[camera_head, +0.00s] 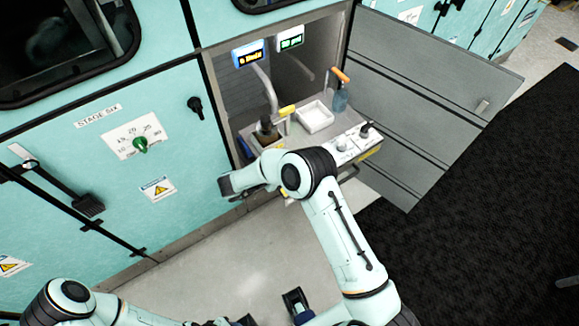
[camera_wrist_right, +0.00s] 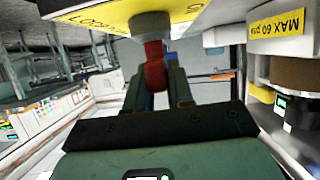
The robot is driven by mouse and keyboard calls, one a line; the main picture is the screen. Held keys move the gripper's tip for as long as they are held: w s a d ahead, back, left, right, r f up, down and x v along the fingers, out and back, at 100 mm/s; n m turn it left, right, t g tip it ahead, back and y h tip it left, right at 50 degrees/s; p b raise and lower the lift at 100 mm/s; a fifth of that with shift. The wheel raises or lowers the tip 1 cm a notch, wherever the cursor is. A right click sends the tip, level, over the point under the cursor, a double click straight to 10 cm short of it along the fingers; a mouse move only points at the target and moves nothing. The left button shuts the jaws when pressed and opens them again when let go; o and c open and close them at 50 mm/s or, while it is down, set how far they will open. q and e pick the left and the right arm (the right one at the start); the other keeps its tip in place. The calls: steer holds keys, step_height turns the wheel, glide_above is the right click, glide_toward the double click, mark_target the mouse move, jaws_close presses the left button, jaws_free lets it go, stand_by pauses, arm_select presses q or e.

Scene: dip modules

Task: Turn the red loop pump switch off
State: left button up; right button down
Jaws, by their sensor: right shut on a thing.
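In the head view my right arm reaches to the front of the bench in the open bay, and hides the switch and the fingertips. My left arm lies along the bottom left edge of the head view. Its gripper is at the bottom edge, cut off, and its jaws are unclear.
Two small displays (camera_head: 249,54) hang above. A grey door (camera_head: 425,95) stands open on the right. In the wrist view, a "MAX 60 psi" label (camera_wrist_right: 276,24) is close on the right.

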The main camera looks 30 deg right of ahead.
steer(key=shift+s+d, duration=0.1)
steer(key=shift+d, duration=0.1)
steer(key=c, duration=1.1)
jaws_free()
steer(key=v, duration=1.3)
steer(key=shift+a, duration=0.25)
